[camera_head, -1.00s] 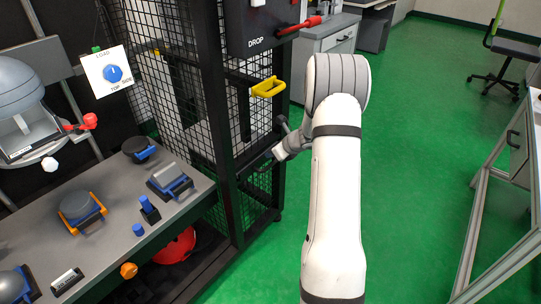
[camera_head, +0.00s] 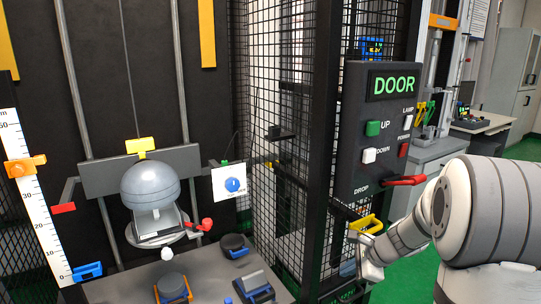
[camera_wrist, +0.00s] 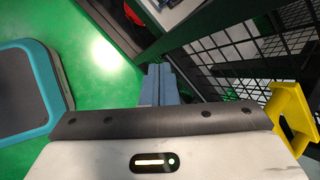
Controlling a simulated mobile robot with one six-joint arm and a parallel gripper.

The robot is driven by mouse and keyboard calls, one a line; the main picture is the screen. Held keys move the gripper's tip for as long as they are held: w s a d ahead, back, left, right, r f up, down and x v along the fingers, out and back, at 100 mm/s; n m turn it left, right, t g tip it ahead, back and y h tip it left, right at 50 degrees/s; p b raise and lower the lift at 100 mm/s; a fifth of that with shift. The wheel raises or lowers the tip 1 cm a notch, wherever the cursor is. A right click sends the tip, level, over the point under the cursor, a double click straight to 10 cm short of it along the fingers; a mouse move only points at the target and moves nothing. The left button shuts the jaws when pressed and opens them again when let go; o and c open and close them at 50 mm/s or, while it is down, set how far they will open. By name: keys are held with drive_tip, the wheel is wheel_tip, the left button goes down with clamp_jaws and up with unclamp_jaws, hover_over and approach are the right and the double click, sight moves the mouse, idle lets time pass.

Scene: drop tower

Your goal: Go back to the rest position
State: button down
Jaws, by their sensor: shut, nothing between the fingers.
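My gripper (camera_head: 366,264) is in the lower right of the head view, beside the black cage post and just below the yellow handle (camera_head: 366,224). In the wrist view its two grey-blue fingers (camera_wrist: 160,84) are together with nothing between them. The yellow handle also shows at the right edge of the wrist view (camera_wrist: 288,108), apart from the fingers. My white arm reaches in from the right of the head view.
The mesh cage and its black post (camera_head: 320,150) stand left of my gripper. The control box (camera_head: 382,130) with a lit DOOR display and red lever (camera_head: 405,181) is above. A teal-edged grey platform (camera_wrist: 30,90) lies on the green floor. A domed grey weight (camera_head: 150,185) hangs at left.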

drive_tip(key=s+a+r+n+h+p, duration=0.1)
drive_tip(key=s+a+r+n+p, duration=0.1)
drive_tip(key=s+r+n, duration=0.4)
drive_tip(key=s+a+r+n+g+h+p, duration=0.1)
drive_tip(key=s+r+n+p, duration=0.4)
drive_tip(key=s, duration=0.5)
drive_tip(key=s+a+r+n+g+h+p, duration=0.1)
drive_tip(key=s+a+r+n+h+p, duration=0.2)
drive_tip(key=s+r+n, duration=0.4)
wheel_tip(320, 180, up, 2)
drive_tip(key=shift+s+r+n+p, duration=0.1)
drive_tip(key=shift+s+n+p, duration=0.35)
drive_tip(key=shift+p, duration=0.25)
